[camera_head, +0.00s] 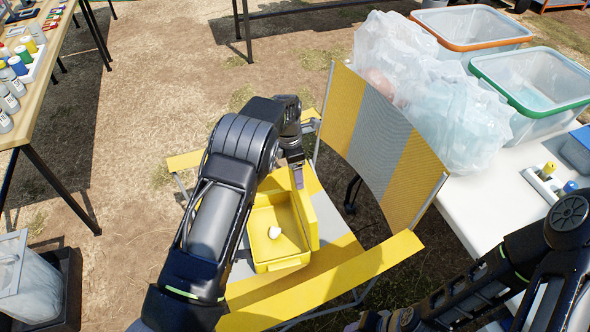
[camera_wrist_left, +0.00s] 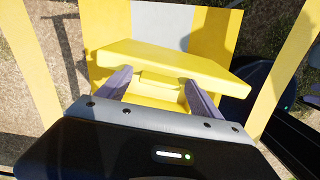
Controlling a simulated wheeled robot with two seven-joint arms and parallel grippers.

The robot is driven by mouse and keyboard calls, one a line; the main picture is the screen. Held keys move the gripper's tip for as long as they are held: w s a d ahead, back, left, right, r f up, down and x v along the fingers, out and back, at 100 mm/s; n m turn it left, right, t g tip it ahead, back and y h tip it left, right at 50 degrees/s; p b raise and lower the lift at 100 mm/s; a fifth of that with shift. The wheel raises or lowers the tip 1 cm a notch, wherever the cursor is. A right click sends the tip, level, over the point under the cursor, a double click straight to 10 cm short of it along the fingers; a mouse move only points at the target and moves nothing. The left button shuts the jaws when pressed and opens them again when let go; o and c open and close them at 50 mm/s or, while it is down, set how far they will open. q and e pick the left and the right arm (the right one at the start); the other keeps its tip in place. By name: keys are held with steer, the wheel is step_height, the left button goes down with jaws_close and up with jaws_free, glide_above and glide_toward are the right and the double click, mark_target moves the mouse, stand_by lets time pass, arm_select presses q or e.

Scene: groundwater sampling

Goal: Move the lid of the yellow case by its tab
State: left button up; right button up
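The yellow case (camera_head: 262,226) stands open on the seat of a folding chair, with a small white object (camera_head: 274,232) inside. Its yellow lid (camera_head: 306,213) is raised along the right side of the case; it also shows in the left wrist view (camera_wrist_left: 165,62). My left gripper (camera_head: 298,180) is at the far end of the lid. In the left wrist view its two fingers (camera_wrist_left: 158,95) are spread on either side of the lid's tab (camera_wrist_left: 160,79), with no clear grip on it. My right arm is at the lower right; its fingers cannot be made out.
The yellow-and-grey chair (camera_head: 376,138) has its backrest just right of the case. A white table (camera_head: 480,200) at right holds plastic bags (camera_head: 440,85) and clear bins (camera_head: 535,80). A wooden table (camera_head: 38,85) with bottles is at left. A bin (camera_head: 28,285) stands lower left.

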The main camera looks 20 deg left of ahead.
arm_select(q)
steer(key=shift+r, duration=0.1)
steer(key=shift+w+r, duration=0.1)
steer(key=shift+r, duration=0.5)
step_height(320, 180, up, 6)
steer(key=shift+s+a+r+b, duration=0.25)
steer(key=shift+a+b, duration=0.1)
